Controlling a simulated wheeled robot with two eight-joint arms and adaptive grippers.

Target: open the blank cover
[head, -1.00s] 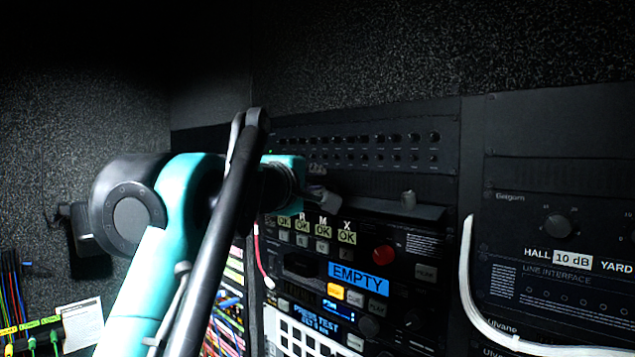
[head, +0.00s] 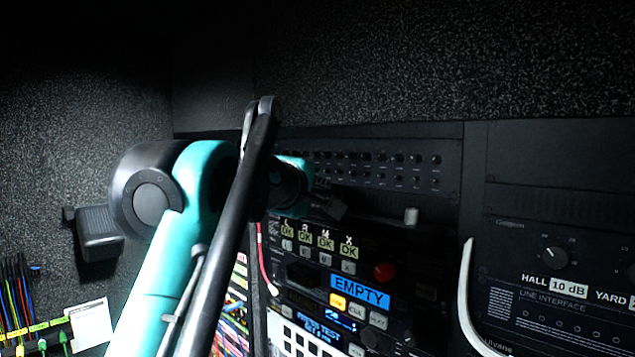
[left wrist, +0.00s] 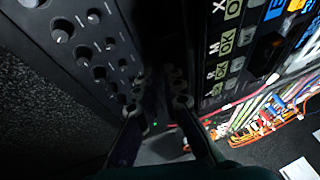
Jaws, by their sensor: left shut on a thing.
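The blank cover (head: 388,207) appears to be the dark strip between the upper knob panel and the unit with the OK labels in the head view. A small pale knob (head: 411,215) stands out near its right end. My left gripper (head: 328,207) is at the strip's left part, with its fingers partly hidden in shadow. In the left wrist view my left gripper (left wrist: 158,108) has its fingers shut on a dark part of the cover, which is hard to make out. My right gripper is not in view.
The knob panel (head: 375,168) lies just above. The unit with an EMPTY display (head: 360,291) and a red button (head: 384,271) lies below. A white cable (head: 466,300) hangs at the right. Coloured cables (left wrist: 265,115) run beside the rack.

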